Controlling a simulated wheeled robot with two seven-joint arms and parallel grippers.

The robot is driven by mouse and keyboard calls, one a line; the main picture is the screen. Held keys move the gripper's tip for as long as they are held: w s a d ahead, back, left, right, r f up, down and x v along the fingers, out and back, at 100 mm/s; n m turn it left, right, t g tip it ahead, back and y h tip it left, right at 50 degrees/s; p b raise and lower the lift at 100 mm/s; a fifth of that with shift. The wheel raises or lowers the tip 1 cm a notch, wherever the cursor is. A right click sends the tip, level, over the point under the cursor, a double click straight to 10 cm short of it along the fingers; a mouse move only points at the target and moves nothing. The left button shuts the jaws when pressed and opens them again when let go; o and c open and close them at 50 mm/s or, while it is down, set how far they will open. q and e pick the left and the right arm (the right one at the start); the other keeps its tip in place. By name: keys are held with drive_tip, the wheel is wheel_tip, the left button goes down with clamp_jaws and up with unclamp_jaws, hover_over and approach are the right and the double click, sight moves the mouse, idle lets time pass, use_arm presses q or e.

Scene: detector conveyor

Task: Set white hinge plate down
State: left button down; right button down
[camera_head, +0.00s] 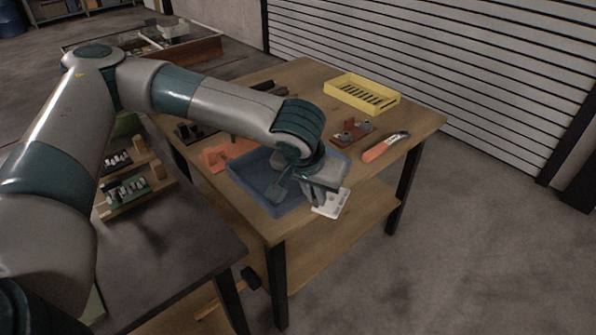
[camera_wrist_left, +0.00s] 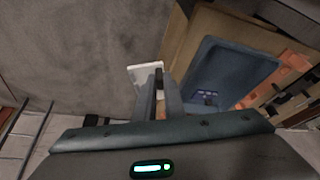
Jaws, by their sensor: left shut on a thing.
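The white hinge plate (camera_head: 331,204) is at my left gripper (camera_head: 318,198), near the front right corner of the wooden table. In the left wrist view the plate (camera_wrist_left: 144,70) shows as a pale piece at the fingertips (camera_wrist_left: 159,82). My left gripper is shut on it. The plate is beside the blue tray (camera_head: 272,207), close to the table edge; I cannot tell whether it touches the tabletop. The fingers hide part of the plate. My right gripper is not in view.
The blue tray also shows in the left wrist view (camera_wrist_left: 232,62). A yellow slotted tray (camera_head: 384,106), a dark red block with metal parts (camera_head: 352,131) and an orange-handled tool (camera_head: 380,150) lie farther back. An orange piece (camera_head: 228,152) lies left.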

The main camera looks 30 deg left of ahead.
use_arm(q)
drive_tip(key=shift+r, duration=0.1)
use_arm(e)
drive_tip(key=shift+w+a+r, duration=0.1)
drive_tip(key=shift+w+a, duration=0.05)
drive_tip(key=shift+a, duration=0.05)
